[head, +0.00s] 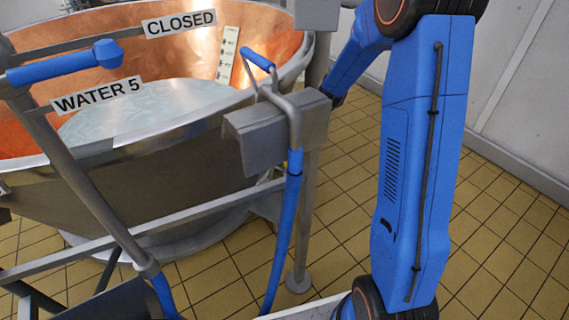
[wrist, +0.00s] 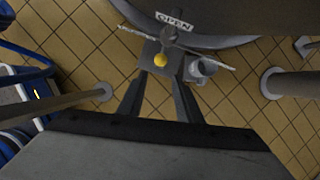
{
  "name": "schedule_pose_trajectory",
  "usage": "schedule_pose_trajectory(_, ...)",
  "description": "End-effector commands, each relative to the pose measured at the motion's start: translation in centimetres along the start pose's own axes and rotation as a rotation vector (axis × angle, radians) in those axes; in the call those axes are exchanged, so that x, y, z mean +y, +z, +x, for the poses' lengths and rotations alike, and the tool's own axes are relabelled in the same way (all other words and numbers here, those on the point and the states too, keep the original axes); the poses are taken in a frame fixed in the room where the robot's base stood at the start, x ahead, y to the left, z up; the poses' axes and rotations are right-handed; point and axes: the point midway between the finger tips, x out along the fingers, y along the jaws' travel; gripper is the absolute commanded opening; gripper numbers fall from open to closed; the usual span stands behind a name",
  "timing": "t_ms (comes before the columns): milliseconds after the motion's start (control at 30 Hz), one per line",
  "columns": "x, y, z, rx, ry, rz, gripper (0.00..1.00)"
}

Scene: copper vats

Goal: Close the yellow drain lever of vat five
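The drain lever shows in the wrist view as a yellow ball knob (wrist: 160,60) on a grey fitting below the vat's edge. An OPEN sign (wrist: 174,21) sits just above it. My gripper (wrist: 158,82) is open, its two dark fingers spread apart below the knob in the picture. The knob appears between and just beyond the fingertips; I cannot tell whether they touch it. In the head view the large copper vat (head: 120,185) stands at left, with a WATER 5 sign (head: 97,96) in front. The lever and my fingers are hidden there.
A blue-handled water valve (head: 65,68) with a CLOSED sign (head: 180,23) is at upper left. A grey box with a hose pipe (head: 262,135) stands beside the vat. Grey posts (wrist: 292,84) flank the knob area. Yellow tiled floor (head: 500,240) is clear at right.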

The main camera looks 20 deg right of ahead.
Motion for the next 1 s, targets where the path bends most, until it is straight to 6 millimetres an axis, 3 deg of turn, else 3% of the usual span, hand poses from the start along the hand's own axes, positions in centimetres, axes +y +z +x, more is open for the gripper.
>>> schedule_pose_trajectory(600,0.1,0.0,10.8,0.001,0.002,0.0,0.32)
schedule_pose_trajectory(800,0.0,0.0,13.0,0.0,0.001,0.001,0.32)
schedule_pose_trajectory(1000,0.0,0.0,13.8,0.0,-0.001,0.0,0.32)
